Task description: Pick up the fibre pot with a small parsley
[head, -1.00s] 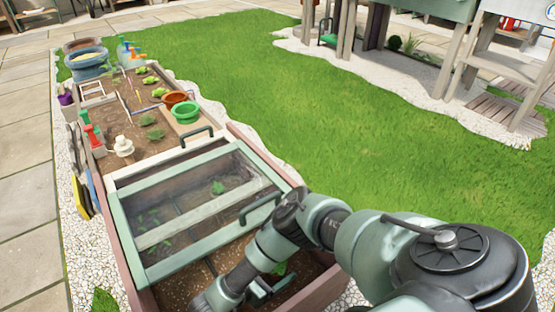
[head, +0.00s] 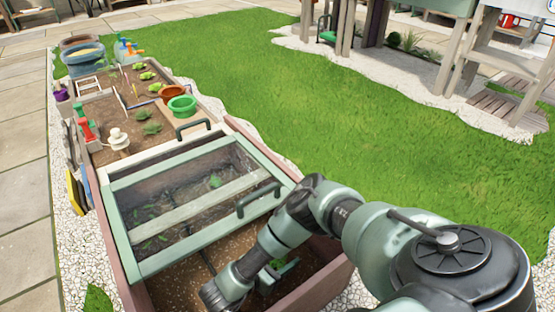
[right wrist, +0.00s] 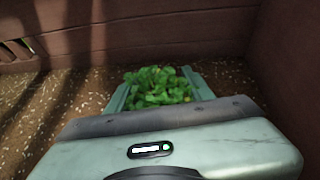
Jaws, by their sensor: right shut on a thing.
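The small parsley (right wrist: 158,86) is a clump of green leaves in the right wrist view, between the two fingers of my right gripper (right wrist: 158,88). Its fibre pot is hidden under the leaves and behind the gripper body. In the head view my right gripper (head: 282,270) is low inside the front, uncovered part of the wooden planter (head: 322,282), with a bit of green showing by it. The right gripper is shut on the potted parsley, close above the soil. My left gripper is not in view.
A green-framed glazed lid (head: 205,207) with dark handles covers the planter's middle, beside my right arm. Planter walls (right wrist: 170,38) stand close around the gripper. Farther back are a green pot (head: 182,105), a terracotta pot (head: 172,94) and seedlings. Lawn (head: 330,110) lies right.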

